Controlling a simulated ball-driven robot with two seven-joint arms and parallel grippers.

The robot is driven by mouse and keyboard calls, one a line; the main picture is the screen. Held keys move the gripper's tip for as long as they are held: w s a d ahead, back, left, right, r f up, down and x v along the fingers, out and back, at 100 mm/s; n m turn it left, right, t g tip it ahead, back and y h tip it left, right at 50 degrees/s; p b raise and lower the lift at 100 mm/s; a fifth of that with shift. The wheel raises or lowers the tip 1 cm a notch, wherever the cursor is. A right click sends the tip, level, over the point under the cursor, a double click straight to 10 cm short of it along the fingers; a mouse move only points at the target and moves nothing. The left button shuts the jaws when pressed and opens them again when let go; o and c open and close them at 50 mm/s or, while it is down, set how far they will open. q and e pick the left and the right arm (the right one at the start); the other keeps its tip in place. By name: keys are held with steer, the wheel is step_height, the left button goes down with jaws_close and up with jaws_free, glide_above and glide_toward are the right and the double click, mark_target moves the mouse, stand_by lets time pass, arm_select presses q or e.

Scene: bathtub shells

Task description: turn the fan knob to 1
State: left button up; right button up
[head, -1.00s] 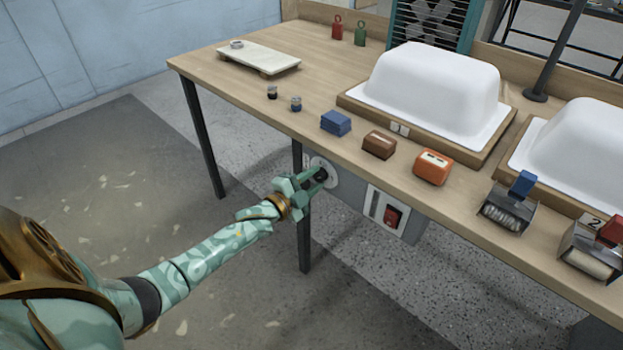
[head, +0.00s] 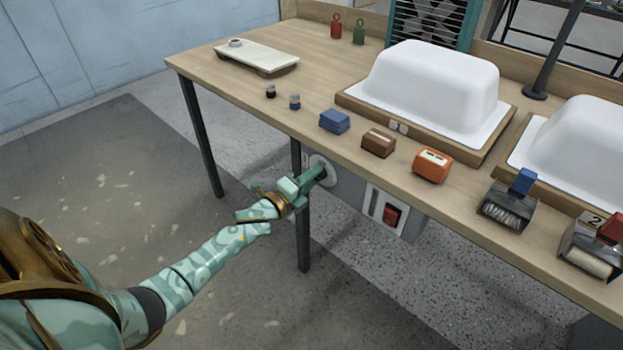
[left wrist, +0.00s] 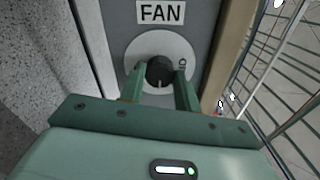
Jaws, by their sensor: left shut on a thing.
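The fan knob is a black round knob (left wrist: 160,71) on a pale disc (left wrist: 137,52) under a FAN label (left wrist: 161,12) in the left wrist view. A 0 mark shows on the disc at the knob's right, and a light pointer line shows on the knob. Other marks on the disc are hidden or too small to read. My left gripper (left wrist: 158,85) is shut on the knob, one finger on each side. In the head view my left gripper (head: 318,174) is at the disc (head: 324,165) on the grey panel below the table edge. My right gripper is not in view.
A red switch (head: 391,215) sits on the same panel (head: 413,222) to the right. The wooden table (head: 225,95) overhangs it, with a table leg (head: 303,235) close by my left gripper. White tub shells (head: 432,85) stand on the table.

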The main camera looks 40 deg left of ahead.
arm_select(q)
steer(key=shift+d+f, duration=0.1)
steer(key=shift+f, duration=0.05)
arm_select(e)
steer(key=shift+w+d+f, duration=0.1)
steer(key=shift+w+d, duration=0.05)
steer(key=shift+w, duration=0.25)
arm_select(q)
steer(key=o, duration=1)
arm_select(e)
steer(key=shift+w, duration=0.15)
arm_select(q)
steer(key=s+p, duration=0.1)
steer(key=s, duration=0.4)
steer(key=s+a+p, duration=0.1)
steer(key=s+p, duration=0.1)
steer(key=s, duration=0.4)
steer(key=s+p, duration=0.1)
steer(key=s, duration=0.4)
steer(key=shift+s+a, duration=0.2)
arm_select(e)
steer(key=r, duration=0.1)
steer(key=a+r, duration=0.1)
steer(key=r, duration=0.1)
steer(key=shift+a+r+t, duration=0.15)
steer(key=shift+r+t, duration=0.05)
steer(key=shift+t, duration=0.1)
